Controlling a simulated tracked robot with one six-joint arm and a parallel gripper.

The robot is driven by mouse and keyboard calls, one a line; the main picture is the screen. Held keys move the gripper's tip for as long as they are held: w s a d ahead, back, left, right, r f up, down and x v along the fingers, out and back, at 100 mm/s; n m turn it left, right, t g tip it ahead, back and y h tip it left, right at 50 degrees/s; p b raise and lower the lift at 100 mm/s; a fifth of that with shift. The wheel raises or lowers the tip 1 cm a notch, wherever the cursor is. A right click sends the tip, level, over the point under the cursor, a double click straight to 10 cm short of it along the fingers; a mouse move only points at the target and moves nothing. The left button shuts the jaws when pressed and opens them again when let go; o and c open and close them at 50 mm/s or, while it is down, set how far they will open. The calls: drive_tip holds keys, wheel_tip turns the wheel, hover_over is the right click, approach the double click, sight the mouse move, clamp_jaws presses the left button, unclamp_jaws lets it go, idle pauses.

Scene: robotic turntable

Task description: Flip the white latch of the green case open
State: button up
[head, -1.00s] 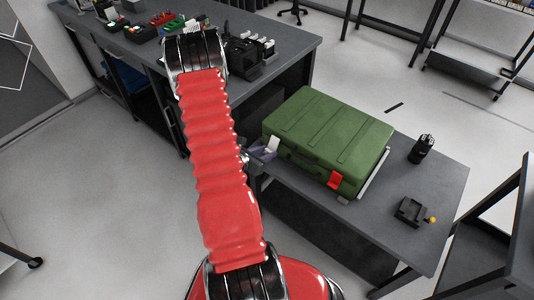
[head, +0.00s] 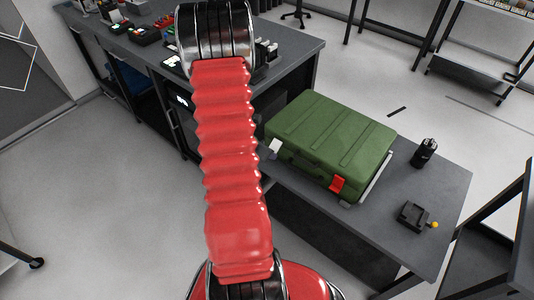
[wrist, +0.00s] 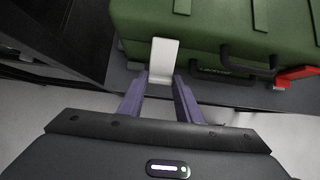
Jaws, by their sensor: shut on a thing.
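The green case (head: 330,135) lies closed on a grey table; its front also shows at the top of the wrist view (wrist: 215,30). The white latch (head: 275,148) is on the left part of the case's front. In the wrist view the white latch (wrist: 163,55) is a pale upright plate with its lower end between my fingertips. My gripper (wrist: 161,82) has two purple fingers, shut on the latch from either side. In the head view my red arm hides most of the gripper. How far the latch is tilted is hard to tell.
A red latch (head: 337,184) sits on the right of the case's front, with a black handle (wrist: 248,66) between the two latches. A black device (head: 424,152) and a small box with a yellow knob (head: 413,216) stand on the table's right. A workbench (head: 290,50) stands behind.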

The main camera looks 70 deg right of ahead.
drive_tip(key=shift+r+t+y, duration=0.3)
drive_tip(key=shift+r+y, duration=0.1)
drive_tip(key=shift+y, duration=0.2)
idle(0.4)
drive_tip(key=o, duration=1)
drive_tip(key=shift+o, duration=0.2)
drive_tip(key=v, duration=1.3)
drive_tip(key=shift+w+a+r, duration=0.15)
drive_tip(key=shift+r, duration=0.15)
